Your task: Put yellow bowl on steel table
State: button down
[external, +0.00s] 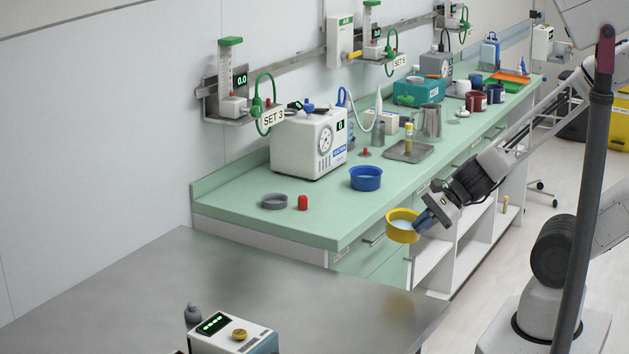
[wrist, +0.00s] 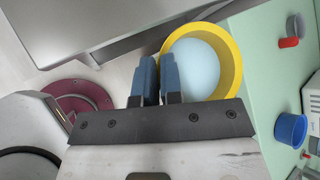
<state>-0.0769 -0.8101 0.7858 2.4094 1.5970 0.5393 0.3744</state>
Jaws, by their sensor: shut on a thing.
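The yellow bowl (external: 402,228) has a pale blue inside and hangs in the air just off the front edge of the green counter. My gripper (external: 424,219) is shut on the bowl's rim at its right side in the external view. In the wrist view the bowl (wrist: 233,58) shows right of the blue fingers (wrist: 156,80), with its near wall between or against them. The steel table (external: 250,285) is a bare grey metal top at the front left, lower left of the bowl. Part of it also shows at the top left of the wrist view (wrist: 75,25).
A white device (external: 250,335) and a dark grey bottle (external: 193,316) stand at the steel table's front edge. The green counter (external: 330,225) carries a blue bowl (external: 366,178), a grey dish (external: 274,202) and a red cap (external: 303,203). Most of the steel table is clear.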

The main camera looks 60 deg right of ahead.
jog(key=s+a+f+n+g, duration=0.1)
jog(key=s+a, duration=0.2)
jog(key=s, duration=0.4)
jog(key=s+a+f+g+y, duration=0.1)
jog(key=s+a+f+g, duration=0.1)
jog(key=s+a, duration=0.2)
jog(key=shift+s+n+g, duration=0.3)
jog(key=shift+s+n, duration=0.1)
jog(key=shift+s, duration=1.2)
jog(key=shift+a+f, duration=0.1)
jog(key=shift+w+a, duration=0.2)
jog(key=shift+w+a+f, duration=0.25)
jog(key=shift+w+a, duration=1.35)
jog(key=shift+w, duration=0.4)
jog(key=shift+w+a+f, duration=0.25)
jog(key=shift+w+a, duration=1.4)
jog(key=shift+w, duration=0.4)
jog(key=shift+w+a+f, duration=0.25)
jog(key=shift+w+a, duration=1.35)
jog(key=shift+w, duration=0.4)
jog(key=shift+f, duration=1.75)
